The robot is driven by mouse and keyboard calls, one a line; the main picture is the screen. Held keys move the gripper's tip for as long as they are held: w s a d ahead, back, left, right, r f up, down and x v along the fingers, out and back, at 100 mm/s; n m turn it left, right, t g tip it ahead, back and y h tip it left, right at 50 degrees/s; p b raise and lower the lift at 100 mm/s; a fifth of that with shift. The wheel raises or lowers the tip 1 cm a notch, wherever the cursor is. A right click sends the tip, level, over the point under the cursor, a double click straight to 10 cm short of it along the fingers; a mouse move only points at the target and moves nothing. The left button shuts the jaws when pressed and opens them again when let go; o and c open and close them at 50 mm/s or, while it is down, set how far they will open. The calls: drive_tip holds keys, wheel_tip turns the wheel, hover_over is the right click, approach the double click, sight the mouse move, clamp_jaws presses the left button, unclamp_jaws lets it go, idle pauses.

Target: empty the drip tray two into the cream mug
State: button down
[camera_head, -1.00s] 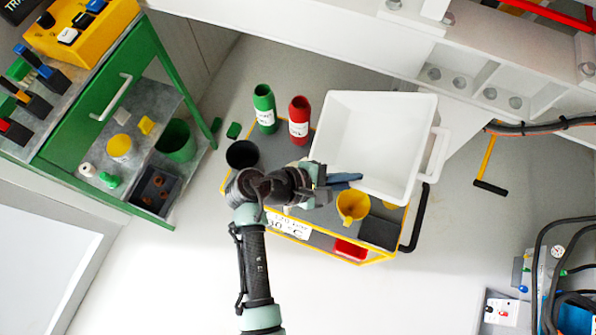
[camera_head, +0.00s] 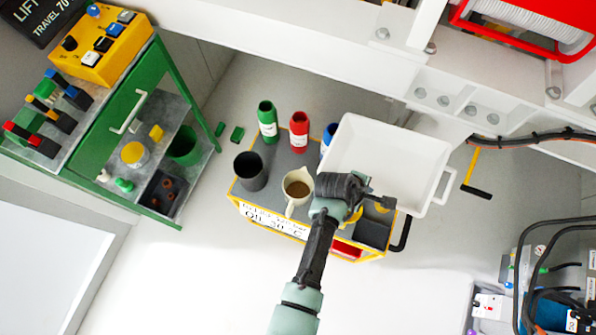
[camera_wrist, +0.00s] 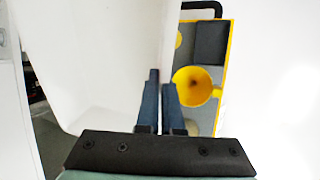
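The white drip tray (camera_head: 390,160) is a rectangular tub over the right end of a cart; its interior looks empty. In the wrist view its pale wall (camera_wrist: 95,60) fills the left half. My gripper (camera_wrist: 161,78) has its two dark blue fingers close together, with the tray's thin edge between them. In the head view my wrist hides the fingertips at the tray's near side (camera_head: 372,198). The cream mug (camera_head: 298,186) stands upright on the cart, left of my wrist, with brown liquid in it.
A dark cup (camera_head: 250,171), a green bottle (camera_head: 267,122), a red bottle (camera_head: 299,132) and a partly hidden blue bottle (camera_head: 328,138) stand near the mug. A yellow funnel (camera_wrist: 195,86) is right of my fingers. White machine framing (camera_head: 470,95) lies behind the tray.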

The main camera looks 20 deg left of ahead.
sight(379, 194)
drive_tip(key=shift+w+d+f+g+y, duration=0.2)
drive_tip(key=shift+w+d+f+y, duration=0.1)
drive_tip(key=shift+d+f+y, duration=0.2)
drive_tip(key=shift+w+d+f+g+y, duration=0.25)
drive_tip(key=shift+d+f+y, duration=0.15)
drive_tip(key=shift+d+f, duration=0.15)
drive_tip(key=shift+w+d+f+g+y+b, duration=0.1)
drive_tip(key=shift+w+d+g+y+b, duration=0.1)
drive_tip(key=shift+d+y, duration=0.3)
drive_tip(key=shift+w+d+f+g+y+b, duration=0.15)
drive_tip(key=shift+d+y, duration=0.15)
drive_tip(key=shift+y, duration=0.3)
drive_tip(key=shift+r+m, duration=0.1)
drive_tip(key=shift+m, duration=0.2)
